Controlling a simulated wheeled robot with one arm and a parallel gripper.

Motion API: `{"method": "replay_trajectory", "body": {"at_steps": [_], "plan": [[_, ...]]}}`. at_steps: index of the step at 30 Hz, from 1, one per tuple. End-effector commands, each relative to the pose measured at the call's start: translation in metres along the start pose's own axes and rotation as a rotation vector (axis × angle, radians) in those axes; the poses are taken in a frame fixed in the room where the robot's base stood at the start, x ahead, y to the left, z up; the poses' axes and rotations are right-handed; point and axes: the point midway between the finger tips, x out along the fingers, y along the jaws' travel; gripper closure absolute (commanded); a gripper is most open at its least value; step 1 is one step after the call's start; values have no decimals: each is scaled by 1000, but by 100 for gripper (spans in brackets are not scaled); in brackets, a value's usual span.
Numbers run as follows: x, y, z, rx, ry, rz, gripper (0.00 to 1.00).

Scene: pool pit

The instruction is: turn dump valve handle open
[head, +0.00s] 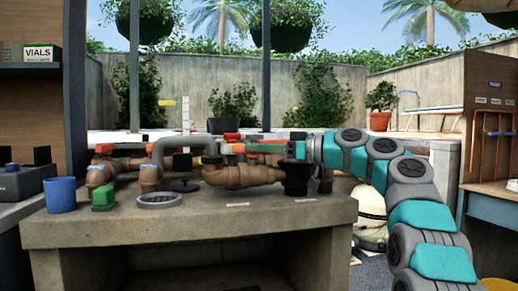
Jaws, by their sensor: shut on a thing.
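My arm reaches in from the right, and my gripper (285,149) is at its end, above the pipework at the right part of the concrete bench. The gripper is shut on an orange-red handle (262,147), which I take to be the dump valve handle. It lies roughly level above a brown pipe (240,177) that ends in a black fitting (297,178). The fingertips are small and partly hidden, so the exact grip and the handle's angle to its valve are hard to tell.
On the concrete bench (200,228) stand a blue cup (61,195), a green block (103,197) and a grey ring (159,200). A grey bent pipe (172,142) rises behind them. A white rounded tank (370,208) stands right of the bench, behind my arm. The bench's front strip is mostly clear.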

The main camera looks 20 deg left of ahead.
Motion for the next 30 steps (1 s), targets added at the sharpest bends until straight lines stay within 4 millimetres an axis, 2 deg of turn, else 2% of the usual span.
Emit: {"method": "replay_trajectory", "body": {"at_steps": [15,24,30], "plan": [[0,1,-1,1,1,-6,100],[1,3,-6,2,5,-76,100],[0,3,-3,1,1,-117,100]]}}
